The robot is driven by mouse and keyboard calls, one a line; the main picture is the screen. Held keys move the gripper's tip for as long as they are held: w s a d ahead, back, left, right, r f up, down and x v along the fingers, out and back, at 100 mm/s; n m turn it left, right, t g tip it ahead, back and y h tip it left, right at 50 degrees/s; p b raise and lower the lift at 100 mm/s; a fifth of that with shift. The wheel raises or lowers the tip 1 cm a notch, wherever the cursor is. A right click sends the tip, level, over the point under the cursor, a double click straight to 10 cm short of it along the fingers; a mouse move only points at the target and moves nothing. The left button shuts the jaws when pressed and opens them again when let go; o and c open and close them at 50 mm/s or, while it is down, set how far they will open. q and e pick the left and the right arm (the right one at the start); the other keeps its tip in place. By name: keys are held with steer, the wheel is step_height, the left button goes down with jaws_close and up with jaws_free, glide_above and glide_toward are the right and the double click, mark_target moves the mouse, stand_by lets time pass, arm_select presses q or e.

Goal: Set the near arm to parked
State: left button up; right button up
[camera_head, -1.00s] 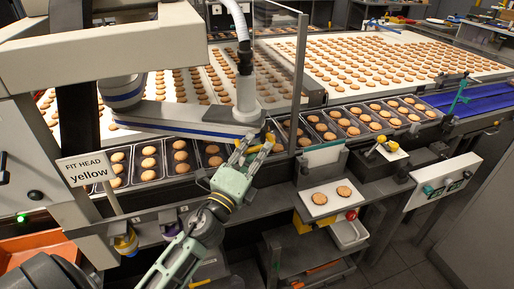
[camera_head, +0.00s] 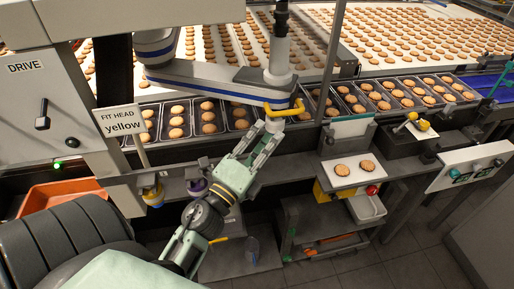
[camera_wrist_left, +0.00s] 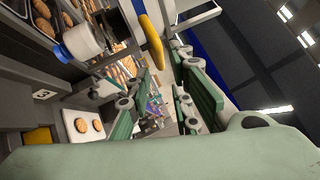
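The near arm (camera_head: 212,77) is white with a blue stripe and reaches across the biscuit trays from the left. A vertical white head (camera_head: 279,55) stands at its outer end. A bent yellow handle (camera_head: 285,109) sticks out below that end. My left gripper (camera_head: 268,138), with green pads, is just below and left of the handle. In the left wrist view the handle (camera_wrist_left: 151,42) shows beyond the fingertips, and the two fingers (camera_wrist_left: 172,85) stand apart with nothing between them. Contact with the handle is not visible. My right gripper is not in view.
A sign (camera_head: 120,122) reads "FIT HEAD yellow". A cabinet marked DRIVE (camera_head: 28,68) has a dark lever. Yellow (camera_head: 153,194) and purple (camera_head: 197,187) heads hang at the front rail. A plate with two biscuits (camera_head: 340,181) is at right. Biscuit trays line the conveyor edge.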

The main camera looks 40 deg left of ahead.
arm_select(q)
steer(key=v, duration=0.3)
steer(key=shift+s+f, duration=0.1)
steer(key=shift+s, duration=0.25)
stand_by(0.3)
